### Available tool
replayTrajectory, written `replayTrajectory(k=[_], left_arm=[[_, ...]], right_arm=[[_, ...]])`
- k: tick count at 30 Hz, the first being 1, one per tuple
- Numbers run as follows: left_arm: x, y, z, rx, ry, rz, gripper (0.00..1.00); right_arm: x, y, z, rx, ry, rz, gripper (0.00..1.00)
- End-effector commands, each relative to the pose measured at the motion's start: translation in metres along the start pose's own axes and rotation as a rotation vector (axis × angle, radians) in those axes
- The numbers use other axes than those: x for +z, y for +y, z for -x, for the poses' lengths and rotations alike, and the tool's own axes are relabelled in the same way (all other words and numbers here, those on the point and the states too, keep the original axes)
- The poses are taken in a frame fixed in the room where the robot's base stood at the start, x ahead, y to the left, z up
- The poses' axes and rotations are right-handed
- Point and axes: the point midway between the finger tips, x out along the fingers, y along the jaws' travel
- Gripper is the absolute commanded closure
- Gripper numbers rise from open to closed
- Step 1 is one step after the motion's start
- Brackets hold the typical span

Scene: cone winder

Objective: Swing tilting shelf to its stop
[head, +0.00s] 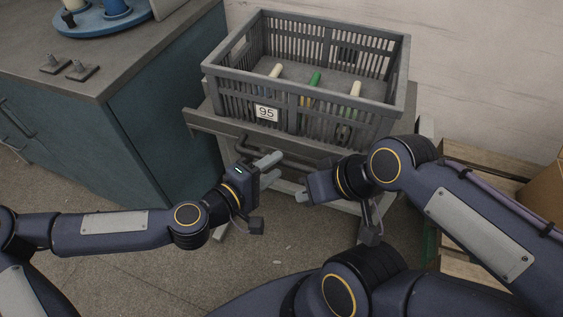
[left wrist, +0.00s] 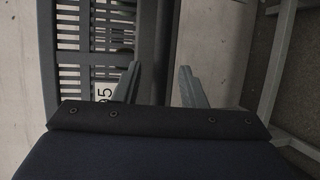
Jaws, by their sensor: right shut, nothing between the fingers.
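The grey tilting shelf (head: 205,122) stands in front of the wall and carries a crate. A dark handle bar (head: 243,146) runs along its front edge. My left gripper (head: 275,166) is at the front of the shelf, just below the handle bar. In the left wrist view its fingers (left wrist: 160,85) are apart, with a dark bar of the shelf front (left wrist: 167,50) lined up between them. I cannot tell whether they touch it. My right gripper (head: 302,195) is shut and empty, lower and to the right, in front of the shelf's stand.
The grey slatted crate (head: 305,101), labelled 95, holds several coloured tubes. A teal cabinet (head: 150,130) stands close on the left, with a blue round tray (head: 103,27) on top. Wooden pallets (head: 480,235) and a cardboard box (head: 545,190) are on the right. Bare floor shows in front.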

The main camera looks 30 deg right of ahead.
Motion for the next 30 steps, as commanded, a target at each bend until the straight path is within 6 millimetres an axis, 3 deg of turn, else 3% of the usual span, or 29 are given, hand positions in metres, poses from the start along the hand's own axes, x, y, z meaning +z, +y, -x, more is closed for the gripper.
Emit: replayTrajectory(k=[7, 17, 25, 30], left_arm=[[0.001, -0.001, -0.030, -0.001, -0.001, -0.001, 0.62], [0.000, -0.001, -0.034, -0.002, -0.001, -0.002, 0.62], [0.000, -0.001, -0.033, -0.002, -0.001, -0.002, 0.98], [0.000, -0.001, -0.033, -0.002, -0.001, -0.002, 1.00]], right_arm=[[0.002, 0.001, -0.003, 0.000, 0.000, 0.000, 1.00], [0.002, 0.001, -0.003, 0.000, 0.000, 0.000, 1.00], [0.002, 0.002, -0.003, 0.000, 0.000, 0.000, 1.00], [0.002, 0.002, -0.003, 0.000, 0.000, 0.000, 1.00]])
